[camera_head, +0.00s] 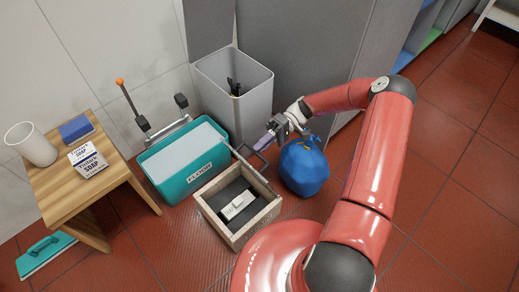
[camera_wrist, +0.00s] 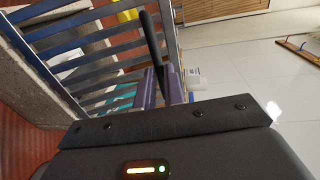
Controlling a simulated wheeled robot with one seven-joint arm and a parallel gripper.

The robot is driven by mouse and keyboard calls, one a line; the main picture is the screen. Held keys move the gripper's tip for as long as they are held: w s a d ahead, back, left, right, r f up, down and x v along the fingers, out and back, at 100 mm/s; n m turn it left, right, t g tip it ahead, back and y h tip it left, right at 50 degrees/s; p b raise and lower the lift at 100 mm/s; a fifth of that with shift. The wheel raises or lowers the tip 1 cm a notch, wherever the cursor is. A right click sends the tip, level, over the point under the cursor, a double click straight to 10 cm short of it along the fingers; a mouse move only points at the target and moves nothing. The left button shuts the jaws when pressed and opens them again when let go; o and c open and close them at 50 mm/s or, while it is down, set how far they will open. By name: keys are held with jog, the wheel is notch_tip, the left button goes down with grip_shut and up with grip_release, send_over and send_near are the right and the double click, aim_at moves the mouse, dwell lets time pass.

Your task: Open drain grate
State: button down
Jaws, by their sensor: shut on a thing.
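The drain grate (camera_head: 252,172) stands raised at the far right side of a square stone drain frame (camera_head: 214,222). It shows nearly edge-on in the head view. In the wrist view its dark blue-grey bars (camera_wrist: 38,62) fill the upper left, beside the stone rim (camera_wrist: 35,100). My gripper (camera_head: 268,141) is at the grate's upper edge. Its purple fingers (camera_wrist: 161,88) are shut on the grate near a dark handle-like bar (camera_wrist: 152,42). The exact grip point is partly hidden.
A teal mop bucket (camera_head: 180,165) stands left of the drain, with a grey bin (camera_head: 240,108) behind. A blue bag (camera_head: 303,170) lies close to my gripper on the right. A wooden stool (camera_head: 60,185) holds a cup and soap. The right floor is clear.

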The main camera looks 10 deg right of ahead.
jog(key=shift+w+d+f+b, duration=0.15)
jog(key=shift+w+d+b, duration=0.15)
jog(key=shift+d, duration=0.25)
jog(key=shift+w+d+f+b, duration=0.2)
jog(key=shift+w+d, duration=0.15)
jog(key=shift+d, duration=0.15)
jog(key=c, duration=1.5)
grip_release()
jog(key=shift+r, duration=0.1)
jog(key=v, duration=0.7)
jog(key=shift+w+d, duration=0.2)
jog(key=shift+d, duration=0.15)
